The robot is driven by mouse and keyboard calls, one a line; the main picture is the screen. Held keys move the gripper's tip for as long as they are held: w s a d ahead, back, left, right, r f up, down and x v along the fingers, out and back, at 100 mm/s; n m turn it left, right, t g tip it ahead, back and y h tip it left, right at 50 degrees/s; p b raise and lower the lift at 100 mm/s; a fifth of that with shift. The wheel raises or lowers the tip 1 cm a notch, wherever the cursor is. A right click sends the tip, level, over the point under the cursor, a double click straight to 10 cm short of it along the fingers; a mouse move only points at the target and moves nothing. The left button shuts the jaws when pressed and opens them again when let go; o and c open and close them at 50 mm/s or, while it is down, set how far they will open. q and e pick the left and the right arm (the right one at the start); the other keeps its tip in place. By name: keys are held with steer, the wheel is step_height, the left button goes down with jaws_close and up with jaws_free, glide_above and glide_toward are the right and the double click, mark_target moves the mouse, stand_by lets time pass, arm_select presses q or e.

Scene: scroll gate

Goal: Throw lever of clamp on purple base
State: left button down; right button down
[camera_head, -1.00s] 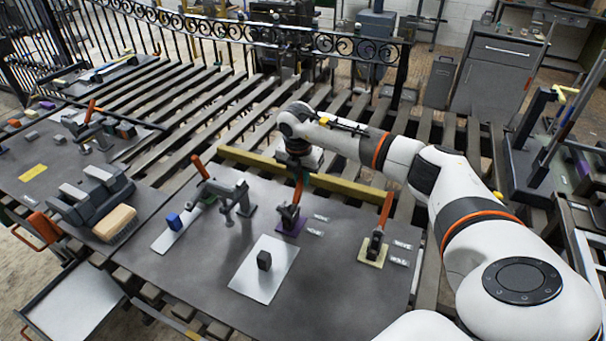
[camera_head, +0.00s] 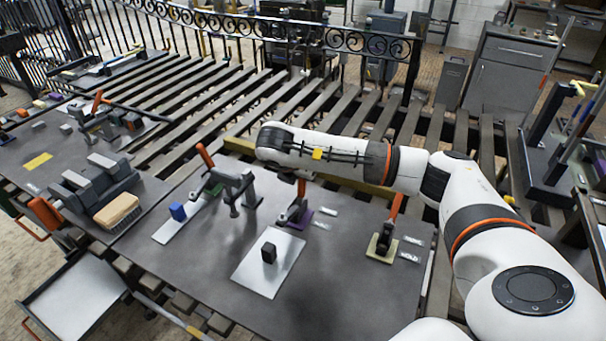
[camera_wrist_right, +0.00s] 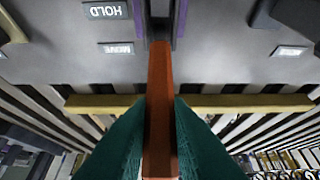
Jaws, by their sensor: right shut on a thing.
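The clamp on the purple base (camera_head: 300,218) stands on the dark table, its orange lever (camera_head: 301,187) pointing up with the upper part behind my right wrist. In the right wrist view the orange lever (camera_wrist_right: 160,90) runs between the two green fingers of my right gripper (camera_wrist_right: 160,130), which are shut on it. The purple base (camera_wrist_right: 181,15) shows at the top edge there. In the head view my right arm hides the gripper. My left gripper is in neither view.
A second clamp on a yellow base (camera_head: 382,246) with an upright orange lever stands to the right. A larger grey clamp (camera_head: 232,188) is to the left. A black block (camera_head: 269,252) sits on a white plate (camera_head: 262,275) in front. HOLD (camera_wrist_right: 107,11) and MOVE (camera_wrist_right: 117,48) labels lie beside the purple base.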

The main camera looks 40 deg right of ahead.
steer(key=c, duration=1.4)
jaws_free()
steer(key=shift+o, duration=0.2)
steer(key=shift+s+a+r, duration=0.1)
steer(key=shift+a+r, duration=0.25)
steer(key=shift+r, duration=0.05)
steer(key=v, duration=1.1)
steer(key=shift+d, duration=0.1)
